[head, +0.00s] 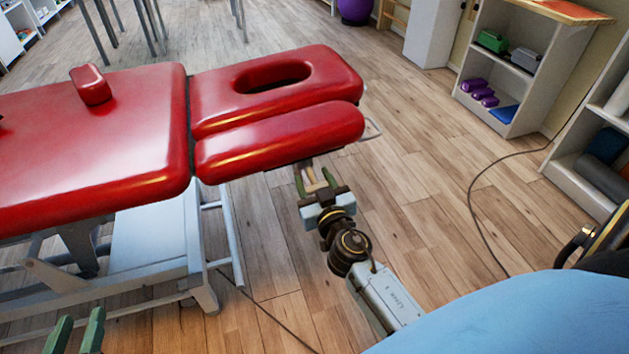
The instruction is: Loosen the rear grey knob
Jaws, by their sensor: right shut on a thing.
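The red treatment table (95,140) has a head section (215,95) with a face hole and a padded red armrest (280,140) along its near side. My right gripper (314,179) is just below the near edge of this armrest, towards its right end. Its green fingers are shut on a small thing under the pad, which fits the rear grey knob. The knob is mostly hidden by the fingers and the pad, so its turn cannot be seen. My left gripper (77,330) is at the bottom left, open and empty, away from the armrest.
The table's white frame and legs (205,290) stand left of my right arm. A metal loop (372,128) sticks out at the armrest's right end. A dark cable (475,215) lies on the wooden floor. Shelves (520,100) stand at the right.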

